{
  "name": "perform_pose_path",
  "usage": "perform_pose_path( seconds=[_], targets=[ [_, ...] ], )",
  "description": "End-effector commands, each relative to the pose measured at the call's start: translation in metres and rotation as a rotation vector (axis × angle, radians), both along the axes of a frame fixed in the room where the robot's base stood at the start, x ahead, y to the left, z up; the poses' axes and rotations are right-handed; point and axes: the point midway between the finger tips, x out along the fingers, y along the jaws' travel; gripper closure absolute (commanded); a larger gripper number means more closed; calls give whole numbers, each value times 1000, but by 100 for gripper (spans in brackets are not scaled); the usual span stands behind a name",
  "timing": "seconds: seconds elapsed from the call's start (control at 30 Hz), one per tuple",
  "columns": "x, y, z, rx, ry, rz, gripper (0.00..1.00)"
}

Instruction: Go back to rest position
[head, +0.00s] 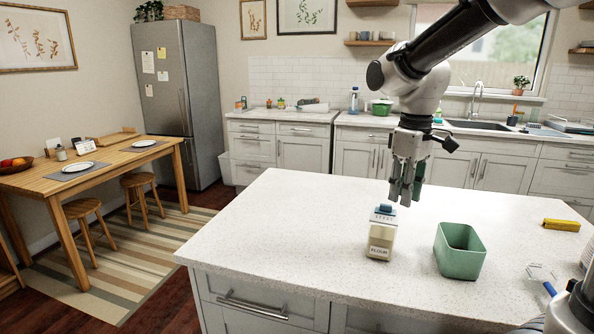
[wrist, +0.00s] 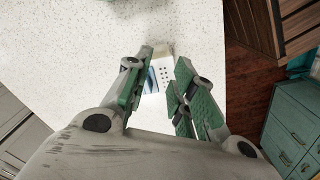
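My gripper (head: 405,194) hangs fingers-down above the white counter of the island, with its fingers apart. A pale carton marked FLOUR (head: 380,248) stands upright on the counter below and slightly left of it. Just above the carton's label shows a white part with dark marks and a blue top (head: 384,210); I cannot tell whether this is a separate thing behind it. In the wrist view, a white dotted surface with a blue side (wrist: 168,75) shows between the open green-padded fingers; nothing seems gripped.
A green open bin (head: 460,251) stands right of the carton on the island counter (head: 290,220). A yellow box (head: 561,225) and a clear item with a blue part (head: 543,275) lie farther right. The counter's left part is clear.

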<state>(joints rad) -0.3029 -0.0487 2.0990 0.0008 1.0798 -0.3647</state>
Motion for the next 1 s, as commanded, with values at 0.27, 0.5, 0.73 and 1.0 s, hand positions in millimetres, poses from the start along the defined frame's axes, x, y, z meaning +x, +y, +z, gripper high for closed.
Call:
perform_pose_path(
  seconds=[0.27, 0.5, 0.73, 1.0],
  targets=[
    [-94, -62, 6, 56, -124, -423, 75],
    [-166, -102, 6, 109, -268, -610, 75],
    [-178, -114, 20, 128, -352, -663, 75],
    [-178, -115, 20, 126, -349, -663, 75]
  ],
)
